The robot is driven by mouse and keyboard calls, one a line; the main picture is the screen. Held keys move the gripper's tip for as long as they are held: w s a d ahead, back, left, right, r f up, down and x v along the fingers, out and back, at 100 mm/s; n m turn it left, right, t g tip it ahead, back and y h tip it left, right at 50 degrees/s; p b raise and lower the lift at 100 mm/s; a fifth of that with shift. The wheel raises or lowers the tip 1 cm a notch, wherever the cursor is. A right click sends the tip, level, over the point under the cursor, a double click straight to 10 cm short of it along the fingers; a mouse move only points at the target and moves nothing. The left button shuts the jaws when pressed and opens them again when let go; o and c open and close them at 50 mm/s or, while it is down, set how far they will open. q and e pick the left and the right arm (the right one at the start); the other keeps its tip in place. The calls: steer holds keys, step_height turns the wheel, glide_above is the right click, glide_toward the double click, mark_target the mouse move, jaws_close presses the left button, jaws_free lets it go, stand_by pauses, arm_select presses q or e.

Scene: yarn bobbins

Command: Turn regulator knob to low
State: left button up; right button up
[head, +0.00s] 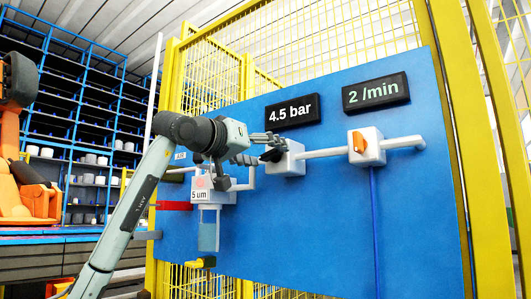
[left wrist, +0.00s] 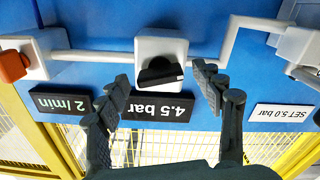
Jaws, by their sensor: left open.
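The regulator is a white box (head: 289,160) on the blue panel, with a black knob (head: 271,155) on its front. A display above it reads 4.5 bar (head: 290,111). My left gripper (head: 268,142) is open beside the knob in the head view, partly overlapping the regulator. In the left wrist view, which is upside down, the black knob (left wrist: 160,74) lies between the two spread fingers, with a gap on each side. I cannot tell how deep the fingertips reach around it. My right gripper is not in view.
A valve with an orange handle (head: 361,144) sits right of the regulator under a 2 /min display (head: 376,92). White pipes join the units. A filter with a clear bowl (head: 208,232) hangs below my left wrist. A SET 5.0 bar label (left wrist: 282,113) shows in the wrist view.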

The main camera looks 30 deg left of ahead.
arm_select(q)
steer(key=shift+w, duration=0.15)
steer(key=c, duration=1.1)
steer(key=shift+c, duration=0.3)
steer(key=shift+n, duration=0.3)
